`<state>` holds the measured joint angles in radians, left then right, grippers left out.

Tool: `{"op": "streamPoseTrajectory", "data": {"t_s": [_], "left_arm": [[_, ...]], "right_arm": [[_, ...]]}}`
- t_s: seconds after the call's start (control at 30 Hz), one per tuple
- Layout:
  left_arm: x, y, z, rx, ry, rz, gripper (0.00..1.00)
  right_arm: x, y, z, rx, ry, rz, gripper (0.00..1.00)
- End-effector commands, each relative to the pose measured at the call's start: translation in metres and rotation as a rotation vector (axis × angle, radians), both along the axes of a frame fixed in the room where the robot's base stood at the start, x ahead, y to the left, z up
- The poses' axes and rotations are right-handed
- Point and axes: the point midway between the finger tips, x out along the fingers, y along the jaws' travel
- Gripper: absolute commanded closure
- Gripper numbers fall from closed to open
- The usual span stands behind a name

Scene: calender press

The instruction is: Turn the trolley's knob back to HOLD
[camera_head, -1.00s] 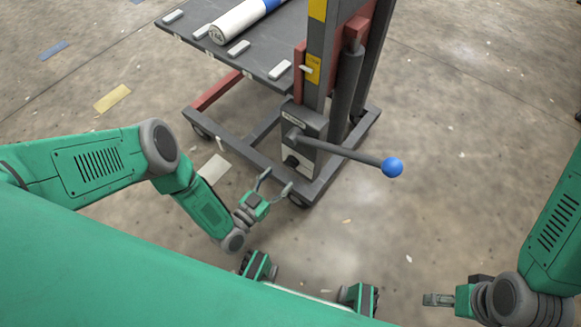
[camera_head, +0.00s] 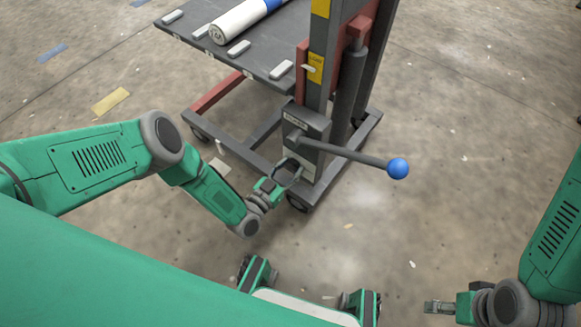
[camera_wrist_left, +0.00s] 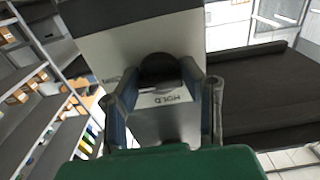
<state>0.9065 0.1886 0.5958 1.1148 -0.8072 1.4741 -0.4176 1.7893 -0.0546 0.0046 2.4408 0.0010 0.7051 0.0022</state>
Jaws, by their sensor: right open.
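The trolley (camera_head: 310,128) stands ahead of me, with its control box low on the mast. In the left wrist view its round dark knob (camera_wrist_left: 160,68) sits on a pale panel above a label that reads HOLD (camera_wrist_left: 165,98). My left gripper (camera_head: 288,170) is at the front of the box and hides the knob in the head view. In the wrist view its two fingers (camera_wrist_left: 165,85) stand on either side of the knob; whether they touch it is unclear. I cannot read the knob's setting. My right gripper (camera_head: 438,307) is open and empty at lower right, far from the trolley.
A lever with a blue ball end (camera_head: 398,168) sticks out to the right from the box, just above my left gripper. The trolley's dark table (camera_head: 270,45) carries a white and blue roll (camera_head: 240,18). The floor right of the trolley is clear.

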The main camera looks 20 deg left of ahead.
Motion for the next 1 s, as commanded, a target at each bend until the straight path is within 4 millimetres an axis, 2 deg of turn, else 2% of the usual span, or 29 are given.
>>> {"op": "streamPoseTrajectory", "data": {"t_s": [0.27, 0.47, 1.0], "left_arm": [[-0.0013, 0.0008, -0.0012, -0.032, 0.014, 0.0, 0.94], [-0.0016, 0.0004, -0.0011, -0.13, 0.049, -0.001, 0.94], [-0.0029, 0.0011, -0.0025, -0.59, 0.221, 0.001, 0.94]], "right_arm": [[0.0, 0.0, 0.0, 0.0, 0.0, 0.0, 0.29], [0.0001, 0.0, 0.0, 0.0, 0.0, 0.0, 0.29], [0.0, 0.0, -0.0001, 0.0, 0.0, 0.0, 0.29]]}}
